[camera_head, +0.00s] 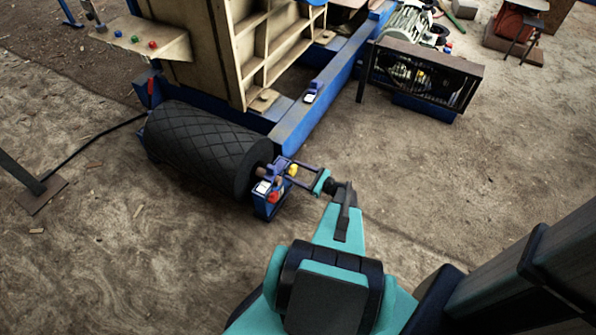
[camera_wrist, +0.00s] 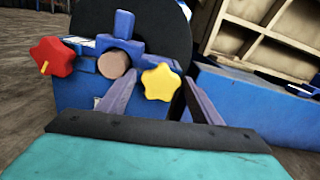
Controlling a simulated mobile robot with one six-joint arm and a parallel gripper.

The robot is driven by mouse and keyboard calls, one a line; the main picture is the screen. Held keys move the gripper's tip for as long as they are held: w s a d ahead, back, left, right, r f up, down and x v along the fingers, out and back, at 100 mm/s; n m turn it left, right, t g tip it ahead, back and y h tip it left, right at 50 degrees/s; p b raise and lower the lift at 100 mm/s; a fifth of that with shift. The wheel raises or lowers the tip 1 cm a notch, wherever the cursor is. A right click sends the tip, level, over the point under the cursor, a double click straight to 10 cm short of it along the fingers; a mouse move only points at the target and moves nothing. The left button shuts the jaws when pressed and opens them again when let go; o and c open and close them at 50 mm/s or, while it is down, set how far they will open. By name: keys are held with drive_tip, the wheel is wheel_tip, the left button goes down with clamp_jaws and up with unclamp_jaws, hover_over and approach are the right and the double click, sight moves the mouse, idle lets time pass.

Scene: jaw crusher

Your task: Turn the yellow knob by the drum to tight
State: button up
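The yellow star-shaped knob (camera_head: 293,169) sits on the blue bracket at the right end of the black ribbed drum (camera_head: 200,145). It also shows in the wrist view (camera_wrist: 162,83), facing the camera. My gripper (camera_wrist: 159,80) is open, with one finger on each side of the yellow knob. A gap shows to the right finger; the left finger looks closer, and I cannot tell whether it touches. A red star-shaped knob (camera_wrist: 52,64) with a yellow mark sits to the left, beside a round tan shaft end (camera_wrist: 114,65). No mark on the yellow knob's face is readable.
The blue frame beam (camera_head: 315,105) runs beside the drum and close to the right of my gripper. A beige ribbed housing (camera_head: 215,50) stands behind. A motor and a caged drive guard (camera_head: 425,75) stand at the upper right. Bare ground is free around the drum.

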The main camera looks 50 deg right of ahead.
drive_tip(key=shift+f, duration=0.1)
drive_tip(key=shift+s+d, duration=0.1)
drive_tip(key=shift+s, duration=0.1)
drive_tip(key=p+v, duration=0.1)
drive_tip(key=v, duration=1.2)
drive_tip(key=shift+s, duration=0.2)
drive_tip(key=shift+f, duration=0.1)
idle(0.3)
